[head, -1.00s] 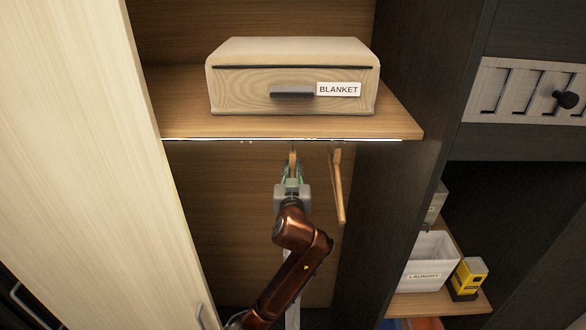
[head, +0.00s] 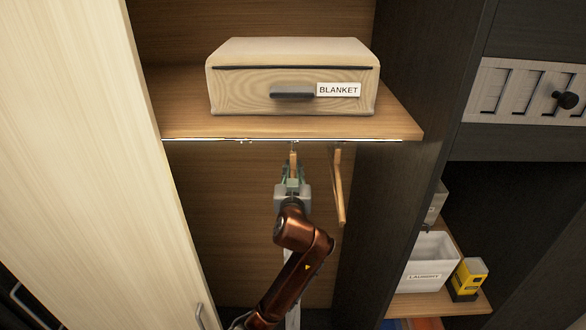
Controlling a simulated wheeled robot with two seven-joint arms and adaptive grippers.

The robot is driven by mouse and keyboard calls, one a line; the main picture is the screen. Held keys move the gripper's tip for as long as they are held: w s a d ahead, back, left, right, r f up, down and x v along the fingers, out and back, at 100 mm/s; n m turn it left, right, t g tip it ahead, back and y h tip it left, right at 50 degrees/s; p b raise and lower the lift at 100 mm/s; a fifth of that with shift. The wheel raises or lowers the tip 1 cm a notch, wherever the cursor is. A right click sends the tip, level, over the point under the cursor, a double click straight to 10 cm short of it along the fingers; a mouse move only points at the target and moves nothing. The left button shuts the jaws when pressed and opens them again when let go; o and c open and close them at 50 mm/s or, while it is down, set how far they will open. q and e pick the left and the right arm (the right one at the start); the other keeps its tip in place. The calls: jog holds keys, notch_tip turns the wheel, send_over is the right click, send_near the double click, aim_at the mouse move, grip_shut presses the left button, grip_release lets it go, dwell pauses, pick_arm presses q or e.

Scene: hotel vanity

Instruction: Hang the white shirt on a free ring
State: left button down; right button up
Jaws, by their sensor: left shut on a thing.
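My left gripper (head: 293,182) is under the shelf, its fingers shut on an upright wooden piece that looks like a hanger (head: 293,160) seen end-on. The top of this hanger is just below the shelf's front edge, by a small dark hook or ring (head: 293,146). A pale strip (head: 292,312) shows below, partly behind my arm; it may be the white shirt, but I cannot tell. A second wooden hanger (head: 338,185) hangs bare to the right, apart from my gripper. The rings are too small to make out clearly. My right gripper is not in view.
A blanket box (head: 240,93) sits on the wooden shelf (head: 400,125) above. A pale door panel (head: 90,150) bounds the left, a dark partition (head: 400,200) the right. A white laundry bin (head: 430,262) and a yellow-and-black item (head: 468,276) stand lower right.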

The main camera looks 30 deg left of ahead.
pick_arm(q)
jog(key=shift+x, duration=2.45)
dwell(1.2)
jog(key=shift+s+f, duration=0.1)
jog(key=shift+f, duration=0.35)
dwell(1.3)
jog(key=c, duration=1.8)
grip_release()
jog(key=shift+c, duration=0.2)
jog(key=shift+o, duration=0.2)
jog(key=shift+f, duration=0.1)
jog(key=v, duration=1.2)
